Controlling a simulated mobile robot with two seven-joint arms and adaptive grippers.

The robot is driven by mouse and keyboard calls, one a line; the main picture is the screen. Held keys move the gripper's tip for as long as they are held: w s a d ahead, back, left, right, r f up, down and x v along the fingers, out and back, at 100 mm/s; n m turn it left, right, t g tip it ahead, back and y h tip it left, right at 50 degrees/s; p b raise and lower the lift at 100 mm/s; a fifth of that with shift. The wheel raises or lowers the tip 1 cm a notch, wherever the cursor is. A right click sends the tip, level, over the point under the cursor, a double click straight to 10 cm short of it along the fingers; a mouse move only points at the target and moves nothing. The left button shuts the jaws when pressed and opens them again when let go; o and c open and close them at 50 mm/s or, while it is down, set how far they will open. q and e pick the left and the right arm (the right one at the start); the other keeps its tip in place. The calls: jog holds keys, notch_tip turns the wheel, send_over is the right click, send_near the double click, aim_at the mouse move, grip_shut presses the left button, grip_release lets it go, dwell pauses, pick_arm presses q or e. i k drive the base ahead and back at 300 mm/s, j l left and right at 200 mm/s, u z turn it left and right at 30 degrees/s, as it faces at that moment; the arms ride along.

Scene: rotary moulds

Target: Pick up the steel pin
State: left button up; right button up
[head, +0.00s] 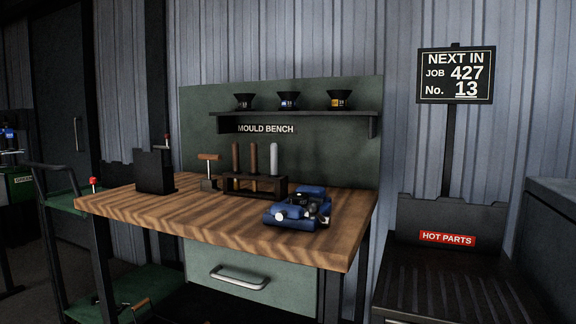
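A pale grey, metal-looking pin (273,158) stands upright at the right end of a dark rack (240,186) on the wooden bench top (175,214). Its lower part is hidden by the rack. It looks like the steel pin. Two brown pins stand in the same rack, one in the middle (253,158) and one at the left (236,158). Neither of my grippers shows in the head view.
A blue device (298,208) with dark and silver parts sits front right of the rack. A wooden-handled tool (208,170) and a black box (154,171) stand left of it. A shelf (300,114) with black funnels hangs behind. The front left bench top is clear.

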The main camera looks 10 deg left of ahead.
aim_at(274, 148)
jog(key=i+j+z, duration=0.1)
jog(key=z, duration=0.3)
jog(key=j+z, duration=0.15)
jog(key=z, duration=0.3)
jog(key=i+j+z, duration=0.1)
jog(key=j+z, duration=0.15)
jog(key=z, duration=0.15)
jog(key=j+z, duration=0.25)
jog(key=j, duration=0.3)
jog(key=j+z, duration=0.25)
jog(key=j, duration=0.3)
jog(key=i, duration=0.1)
